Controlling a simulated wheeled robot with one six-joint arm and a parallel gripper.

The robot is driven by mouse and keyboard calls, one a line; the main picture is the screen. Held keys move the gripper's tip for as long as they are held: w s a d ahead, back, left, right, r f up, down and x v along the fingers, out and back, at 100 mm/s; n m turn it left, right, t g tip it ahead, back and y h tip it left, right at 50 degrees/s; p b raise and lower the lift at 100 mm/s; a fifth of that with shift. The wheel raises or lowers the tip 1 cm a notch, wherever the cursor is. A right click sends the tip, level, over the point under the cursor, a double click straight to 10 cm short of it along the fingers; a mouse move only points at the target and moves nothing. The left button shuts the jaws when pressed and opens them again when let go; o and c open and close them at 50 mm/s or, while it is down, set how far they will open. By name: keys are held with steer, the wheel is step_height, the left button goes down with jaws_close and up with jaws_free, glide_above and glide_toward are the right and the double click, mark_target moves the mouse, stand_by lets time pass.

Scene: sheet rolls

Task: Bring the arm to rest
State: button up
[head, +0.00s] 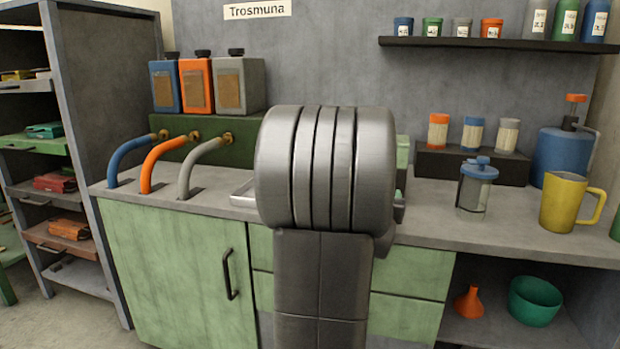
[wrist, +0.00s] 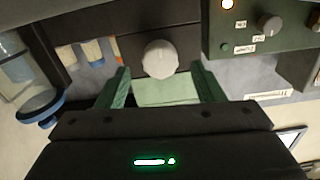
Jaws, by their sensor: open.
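My arm (head: 325,170) stands raised in the middle of the head view, its grey metal joint in front of the counter. It hides my gripper there. In the wrist view my gripper (wrist: 161,68) is open, with its two green fingers apart. A round white knob (wrist: 160,58) on a dark front shows beyond and between the fingertips. A pale green surface (wrist: 167,90) lies between the fingers in the picture; I cannot tell whether they touch it.
Three hoses (head: 165,160) curve down at left. A dark control panel (wrist: 250,30) with a knob is close in the wrist view. A shelf rack (head: 95,120) stands left.

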steer(key=p+v, duration=0.1)
steer(key=v, duration=0.8)
steer(key=b+x, duration=0.2)
steer(key=x, duration=1.1)
steer(key=shift+w+f, duration=0.1)
steer(key=shift+w, duration=0.25)
steer(key=shift+w+d+m, duration=0.1)
steer(key=shift+m, duration=0.7)
steer(key=m+b, duration=0.1)
steer(key=m, duration=0.2)
steer(key=m+b, duration=0.1)
steer(key=m, duration=0.5)
steer(key=shift+b, duration=0.3)
steer(key=m, duration=0.5)
steer(key=shift+m, duration=0.3)
steer(key=m, duration=0.4)
steer(key=shift+m, duration=0.4)
